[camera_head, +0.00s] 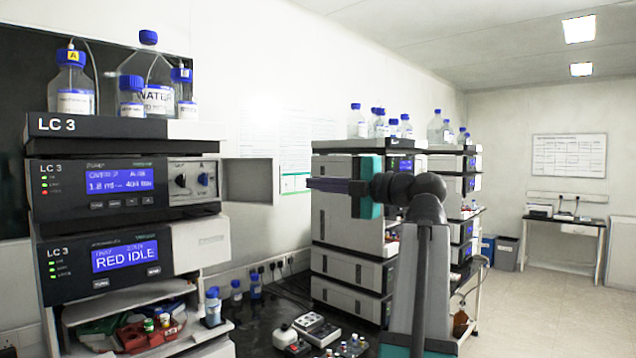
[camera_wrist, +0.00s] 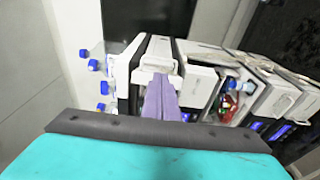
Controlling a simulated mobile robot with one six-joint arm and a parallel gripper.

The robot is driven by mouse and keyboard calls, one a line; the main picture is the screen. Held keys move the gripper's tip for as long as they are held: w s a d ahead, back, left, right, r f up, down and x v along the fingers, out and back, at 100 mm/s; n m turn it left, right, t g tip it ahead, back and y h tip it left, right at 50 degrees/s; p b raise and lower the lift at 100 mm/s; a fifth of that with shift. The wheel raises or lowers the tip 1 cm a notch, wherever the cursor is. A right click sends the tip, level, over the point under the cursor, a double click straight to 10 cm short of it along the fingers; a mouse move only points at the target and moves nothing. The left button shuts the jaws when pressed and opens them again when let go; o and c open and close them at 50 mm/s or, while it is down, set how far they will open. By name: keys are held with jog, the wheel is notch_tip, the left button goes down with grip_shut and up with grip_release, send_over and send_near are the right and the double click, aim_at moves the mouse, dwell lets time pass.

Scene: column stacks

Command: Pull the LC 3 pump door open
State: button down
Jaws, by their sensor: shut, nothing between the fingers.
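The LC 3 pump (camera_head: 120,185) is the upper module with a blue display in the stack at the left. Its door (camera_head: 247,181) stands swung out to the right of the module, a grey panel with a pale frame. The pump's knobs and fittings (camera_head: 193,181) are exposed beside the display. My gripper (camera_head: 312,184) points left, to the right of the door, with a visible gap between them in the head view. In the wrist view its purple fingers (camera_wrist: 160,85) are shut and empty, and overlap a white panel of the stack; contact cannot be told.
Bottles (camera_head: 148,85) stand on top of the stack. Another stack (camera_head: 345,230) stands behind my arm. The dark bench (camera_head: 265,325) holds small devices. Open floor lies at the right.

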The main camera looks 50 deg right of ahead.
jog(key=w+p, duration=0.3)
jog(key=w, duration=0.5)
jog(key=shift+w+a, duration=0.15)
jog(key=shift+a, duration=0.2)
jog(key=shift+w+d+y+b, duration=0.15)
jog(key=shift+y+b, duration=0.2)
jog(key=shift+y, duration=0.05)
